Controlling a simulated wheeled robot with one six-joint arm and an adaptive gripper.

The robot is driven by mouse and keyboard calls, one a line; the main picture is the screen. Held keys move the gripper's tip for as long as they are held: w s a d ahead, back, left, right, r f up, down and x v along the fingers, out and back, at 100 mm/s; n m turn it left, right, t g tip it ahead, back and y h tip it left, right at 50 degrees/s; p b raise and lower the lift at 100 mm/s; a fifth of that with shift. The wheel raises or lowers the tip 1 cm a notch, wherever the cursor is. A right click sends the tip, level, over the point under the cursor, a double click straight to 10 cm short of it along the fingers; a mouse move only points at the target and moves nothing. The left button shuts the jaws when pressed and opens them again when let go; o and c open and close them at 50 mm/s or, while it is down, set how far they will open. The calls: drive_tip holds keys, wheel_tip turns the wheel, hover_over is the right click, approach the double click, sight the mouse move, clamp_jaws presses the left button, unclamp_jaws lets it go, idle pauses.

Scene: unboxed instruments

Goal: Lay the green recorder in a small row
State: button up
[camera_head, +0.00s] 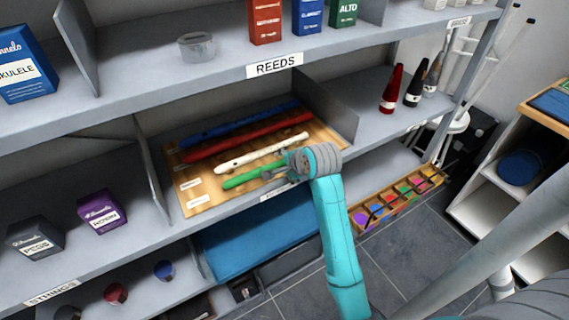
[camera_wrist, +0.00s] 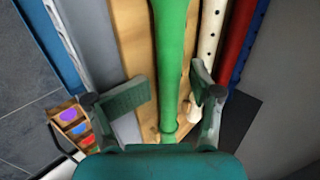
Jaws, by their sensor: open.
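The green recorder (camera_head: 248,177) lies on a wooden board (camera_head: 200,196) on the middle shelf, nearest the shelf's front edge. Beside it, further back and roughly parallel, lie a white recorder (camera_head: 262,154), a red recorder (camera_head: 235,137) and a blue recorder (camera_head: 240,123). My gripper (camera_head: 284,167) is at the right end of the green recorder. In the wrist view my gripper (camera_wrist: 172,84) is open, with the green recorder (camera_wrist: 170,45) running between its two fingers. The right finger is close to the white recorder (camera_wrist: 208,40).
A grey divider (camera_head: 325,105) stands behind the board's right end. The upper shelf (camera_head: 225,70) hangs above, carrying reed boxes. Dark and red cone-shaped items (camera_head: 392,90) stand right on the shelf. A tray of coloured items (camera_head: 398,197) sits lower right.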

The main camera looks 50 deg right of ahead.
drive_tip(key=shift+r, duration=0.1)
idle(0.4)
drive_tip(key=shift+s+r, duration=0.4)
drive_tip(key=shift+r, duration=0.05)
drive_tip(key=v, duration=0.6)
drive_tip(key=shift+s+a+r, duration=0.2)
drive_tip(key=shift+s, duration=0.05)
drive_tip(key=s+a+f+n+t, duration=0.3)
drive_tip(key=s+a+f+n, duration=0.7)
drive_tip(key=a+f, duration=0.4)
drive_tip(key=s+a+r+n+t, duration=0.1)
drive_tip(key=s+a+r+n, duration=0.1)
drive_tip(key=s, duration=0.5)
drive_tip(key=s+a+r+n+t+y, duration=0.1)
drive_tip(key=s+a+n, duration=0.3)
drive_tip(key=s, duration=0.4)
drive_tip(key=s+a+r+n+t+y, duration=0.1)
drive_tip(key=s+a+r+n, duration=0.2)
drive_tip(key=s, duration=0.5)
drive_tip(key=shift+a+r+n, duration=0.35)
drive_tip(key=shift+a+n, duration=0.3)
drive_tip(key=shift+n, duration=0.45)
